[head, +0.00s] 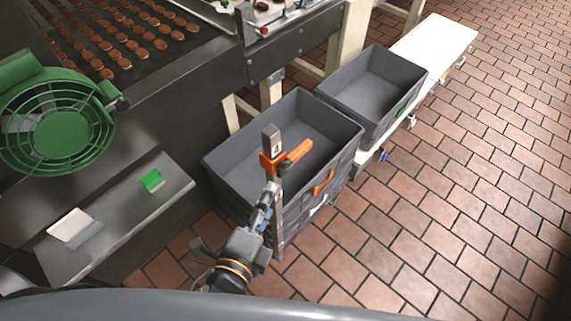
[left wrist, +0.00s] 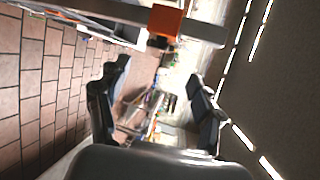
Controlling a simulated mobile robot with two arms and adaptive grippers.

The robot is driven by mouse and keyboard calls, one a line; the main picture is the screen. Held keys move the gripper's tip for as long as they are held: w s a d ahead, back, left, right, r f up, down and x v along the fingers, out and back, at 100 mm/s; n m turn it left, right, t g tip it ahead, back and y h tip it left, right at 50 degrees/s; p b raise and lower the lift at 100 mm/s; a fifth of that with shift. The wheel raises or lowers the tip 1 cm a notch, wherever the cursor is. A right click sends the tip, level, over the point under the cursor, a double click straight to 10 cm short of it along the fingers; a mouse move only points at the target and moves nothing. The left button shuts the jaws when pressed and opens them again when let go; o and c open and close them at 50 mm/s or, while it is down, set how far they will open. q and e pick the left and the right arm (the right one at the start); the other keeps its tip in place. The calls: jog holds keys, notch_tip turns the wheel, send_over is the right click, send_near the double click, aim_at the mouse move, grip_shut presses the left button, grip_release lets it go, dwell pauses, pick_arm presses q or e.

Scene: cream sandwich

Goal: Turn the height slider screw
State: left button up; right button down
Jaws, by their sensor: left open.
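An orange slider piece (head: 270,163) with an orange arm pointing to the upper right sits near the top of an upright grey metal post (head: 279,225). In the left wrist view an orange block (left wrist: 165,20) sits on a grey bar at the top. I cannot make out a separate screw on it. My left gripper (head: 269,192) is just below the orange piece, beside the post. In the left wrist view my left gripper (left wrist: 160,72) has its fingers spread, with nothing between them; the orange block is beyond the fingertips. My right gripper is not in view.
Two grey crates (head: 221,174) (head: 415,75) stand behind the post. A green fan (head: 58,122) and a metal shelf (head: 120,220) with a green block (head: 151,181) are at left. A conveyor holds round brown biscuits. Tiled floor (head: 450,210) at right is clear.

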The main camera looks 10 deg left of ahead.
aim_at(283, 173)
pick_arm(q)
jog(key=b+x, duration=0.1)
jog(key=x, duration=0.9)
jog(key=shift+w+f+b, duration=0.1)
jog(key=shift+w+b, duration=0.1)
jog(key=shift+b, duration=0.15)
jog(key=shift+w+d, duration=0.1)
jog(key=shift+w, duration=0.35)
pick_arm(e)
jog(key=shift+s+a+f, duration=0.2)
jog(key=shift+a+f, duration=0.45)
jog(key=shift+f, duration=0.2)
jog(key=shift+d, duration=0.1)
pick_arm(q)
jog(key=shift+c, duration=1.3)
jog(key=c, duration=0.9)
jog(key=t+b, duration=0.1)
jog(key=b, duration=0.3)
jog(key=n+t+b, duration=0.1)
jog(key=t+b, duration=0.1)
jog(key=b, duration=0.3)
jog(key=shift+f+h, duration=0.4)
jog(key=shift+r+n+t+b, duration=0.2)
jog(key=shift+n+t+b, duration=0.1)
jog(key=shift+t+b, duration=0.15)
jog(key=shift+r, duration=0.1)
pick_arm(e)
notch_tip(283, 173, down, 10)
